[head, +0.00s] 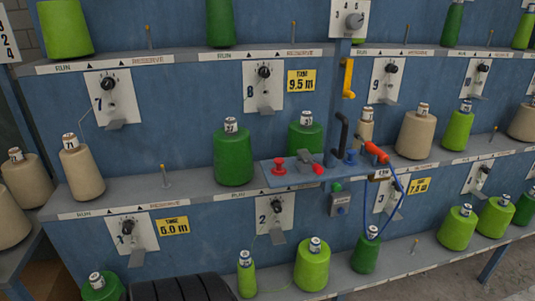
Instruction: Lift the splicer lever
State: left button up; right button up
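The splicer (296,176) is a small blue-grey plate unit mounted at the front of the middle shelf, right of centre in the head view. On it are a red knob (278,166), a grey metal block (304,157) and a small lever with a red tip (318,168). The red-tipped lever lies low, close to the plate. A black bent handle (341,130) rises behind the plate's right end, beside a blue knob (351,157). I cannot tell whether this black handle belongs to the splicer. Neither of my grippers shows in the head view.
Green cones (233,154) and beige cones (416,134) stand along the blue rack's shelves. A red-orange tool (376,151) with a blue cord (399,190) hangs right of the splicer. A yellow hook (348,78) hangs above. A small button box (341,203) sits below.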

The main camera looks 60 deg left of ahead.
aim_at(305, 155)
jog(key=u, duration=1.7)
